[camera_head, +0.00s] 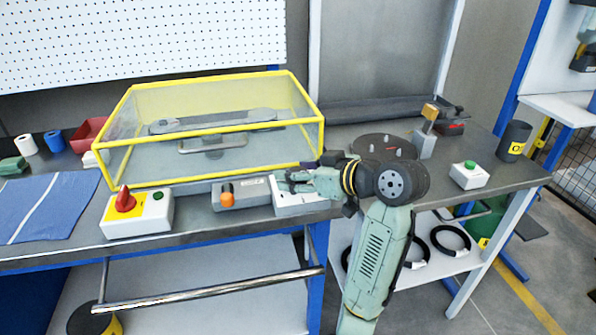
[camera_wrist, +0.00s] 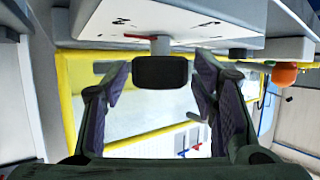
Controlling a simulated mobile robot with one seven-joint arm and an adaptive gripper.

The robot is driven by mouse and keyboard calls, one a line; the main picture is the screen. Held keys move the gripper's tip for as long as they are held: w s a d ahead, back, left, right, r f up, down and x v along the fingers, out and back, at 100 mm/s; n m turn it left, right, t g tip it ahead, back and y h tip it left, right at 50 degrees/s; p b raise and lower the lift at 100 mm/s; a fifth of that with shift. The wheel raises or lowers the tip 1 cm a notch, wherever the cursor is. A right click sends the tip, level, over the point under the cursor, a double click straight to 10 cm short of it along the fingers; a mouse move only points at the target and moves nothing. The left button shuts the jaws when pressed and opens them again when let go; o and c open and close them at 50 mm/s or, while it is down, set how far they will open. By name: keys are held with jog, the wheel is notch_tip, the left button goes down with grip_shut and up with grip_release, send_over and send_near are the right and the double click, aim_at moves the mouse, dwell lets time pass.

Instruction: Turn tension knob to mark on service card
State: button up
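A black tension knob (camera_wrist: 160,72) on a short stem sticks out from a pale panel (camera_wrist: 215,22) with small dark marks in the wrist view. My gripper (camera_wrist: 161,80) is open, with one finger on each side of the knob and a visible gap on both sides. In the head view my gripper (camera_head: 293,180) is at the pale grey unit (camera_head: 300,209) near the bench's front edge. The knob is hidden there behind the gripper. I cannot make out the service card, nor which mark the knob points to.
Left of the unit is a grey box (camera_head: 252,192) with an orange knob (camera_head: 227,198), then a red rotary switch (camera_head: 125,200). A yellow-framed clear cover (camera_head: 215,132) stands close behind. A green button box (camera_head: 468,176) sits right, beyond my arm.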

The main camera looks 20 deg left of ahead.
jog(key=c, duration=1)
jog(key=shift+c, duration=0.2)
jog(key=shift+m+t, duration=0.3)
jog(key=shift+t, duration=0.1)
jog(key=m+t+h, duration=0.2)
jog(key=m+t, duration=0.1)
jog(key=shift+s+r+m, duration=0.1)
jog(key=shift+m, duration=0.2)
jog(key=m+t+h+p, duration=0.1)
jog(key=m+h, duration=0.1)
jog(key=m+t+h+p, duration=0.1)
jog(key=m+t+h, duration=0.1)
jog(key=shift+a+r+m+t+h, duration=0.1)
jog(key=shift+a+m+t+h, duration=0.05)
jog(key=shift+m+t+h, duration=0.2)
jog(key=m+t+h, duration=0.1)
jog(key=m+h, duration=0.2)
jog(key=h, duration=0.1)
jog(key=shift+m+h, duration=1.75)
jog(key=shift+h, duration=0.2)
